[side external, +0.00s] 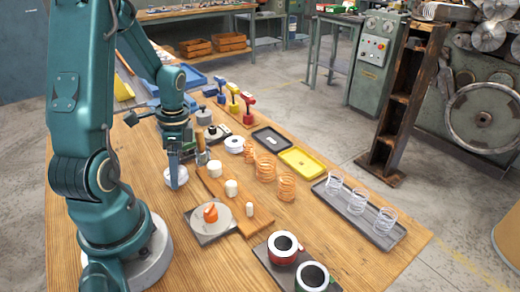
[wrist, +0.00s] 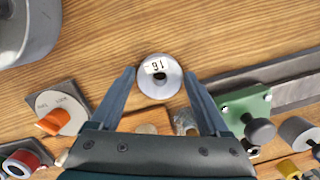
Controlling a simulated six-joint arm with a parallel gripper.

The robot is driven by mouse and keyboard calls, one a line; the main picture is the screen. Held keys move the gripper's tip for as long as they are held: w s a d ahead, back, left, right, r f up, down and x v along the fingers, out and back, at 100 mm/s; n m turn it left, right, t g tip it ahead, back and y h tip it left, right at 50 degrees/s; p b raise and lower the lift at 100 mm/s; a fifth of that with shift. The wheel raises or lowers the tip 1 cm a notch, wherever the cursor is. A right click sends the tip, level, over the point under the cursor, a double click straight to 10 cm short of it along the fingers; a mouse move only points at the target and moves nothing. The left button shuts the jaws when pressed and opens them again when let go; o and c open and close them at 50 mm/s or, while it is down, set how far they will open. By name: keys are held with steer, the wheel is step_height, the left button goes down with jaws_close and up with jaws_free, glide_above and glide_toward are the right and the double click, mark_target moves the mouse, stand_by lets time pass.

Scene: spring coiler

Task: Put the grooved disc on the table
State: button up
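A wooden board with white pegs (side external: 231,187) and a plate with an orange knob (side external: 210,212) stand close to the right. Beyond are copper springs (side external: 265,168), a yellow tray (side external: 300,163) and a grey tray of springs (side external: 345,222). Bare table lies at front left.

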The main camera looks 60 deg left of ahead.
jaws_close()
steer(key=shift+r, duration=0.1)
